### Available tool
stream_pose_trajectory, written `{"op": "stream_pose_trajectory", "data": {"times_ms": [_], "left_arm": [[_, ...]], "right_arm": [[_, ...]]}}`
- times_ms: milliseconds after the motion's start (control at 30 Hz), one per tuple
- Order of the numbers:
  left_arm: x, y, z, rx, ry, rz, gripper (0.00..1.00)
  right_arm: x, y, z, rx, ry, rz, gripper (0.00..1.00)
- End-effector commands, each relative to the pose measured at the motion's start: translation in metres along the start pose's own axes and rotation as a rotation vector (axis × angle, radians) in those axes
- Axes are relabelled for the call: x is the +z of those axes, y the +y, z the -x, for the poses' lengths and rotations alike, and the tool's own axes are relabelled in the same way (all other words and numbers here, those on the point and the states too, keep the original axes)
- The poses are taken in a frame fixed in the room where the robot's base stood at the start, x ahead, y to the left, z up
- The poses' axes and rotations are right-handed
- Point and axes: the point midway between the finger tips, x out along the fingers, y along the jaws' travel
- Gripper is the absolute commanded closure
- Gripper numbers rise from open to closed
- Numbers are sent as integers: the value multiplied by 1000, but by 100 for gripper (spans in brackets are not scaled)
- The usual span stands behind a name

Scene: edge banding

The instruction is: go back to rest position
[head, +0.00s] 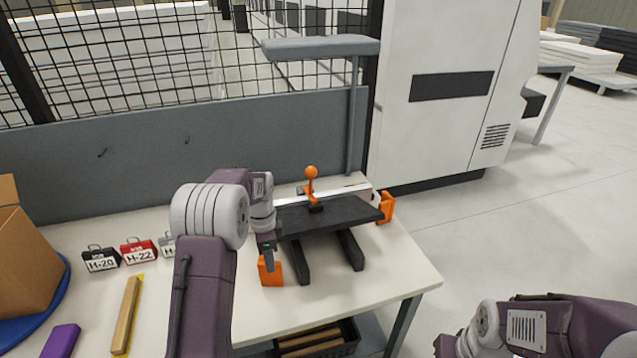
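My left gripper (268,252) points down at the left end of a black bench fixture (330,219), just above an orange block (270,271). Its fingers are small and dark, and I cannot tell whether they are open or shut or touch the block. The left arm reaches over the table from the bottom edge. My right arm lies low at the bottom right, off the table; its dark end (445,345) is cut by the frame edge, so its fingers cannot be made out.
An orange-knobbed clamp (312,184), a pale strip (345,191) and another orange block (387,208) are at the fixture. Labelled cases (139,252), a wooden bar (126,315), a purple block (62,341) and a cardboard box (25,262) are left. The table's right front corner (420,278) is clear.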

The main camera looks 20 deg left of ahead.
Motion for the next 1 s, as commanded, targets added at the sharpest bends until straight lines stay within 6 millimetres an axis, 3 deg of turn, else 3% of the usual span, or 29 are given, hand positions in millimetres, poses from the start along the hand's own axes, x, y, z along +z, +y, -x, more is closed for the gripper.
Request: {"op": "stream_pose_trajectory", "data": {"times_ms": [67, 167, 233, 333, 467, 600, 700, 833, 1000], "left_arm": [[-4, -1, 3, -10, 2, -10, 59], [-17, -2, 23, -52, 17, -36, 59], [-27, 12, 42, -72, 26, -69, 59], [-34, 55, 58, -72, 32, -102, 59], [-30, 118, 57, -72, 50, 46, 59], [-7, 189, 34, -58, 72, 399, 59], [13, 221, 11, -37, 70, 710, 59], [13, 220, 4, -46, 104, 959, 59], [11, 217, 4, -46, 116, 1044, 59]], "right_arm": [[0, 0, 0, 0, 0, 0, 100], [0, 0, 0, 0, 0, 0, 100], [0, 0, 0, 0, 0, 0, 100], [0, 0, 0, 0, 0, 0, 100], [0, 0, 0, 0, 0, 0, 100], [0, 0, 0, 0, 0, 0, 100], [0, 0, 0, 0, 0, 0, 100], [0, 0, 0, 0, 0, 0, 100], [0, 0, 0, 0, 0, 0, 100]]}}
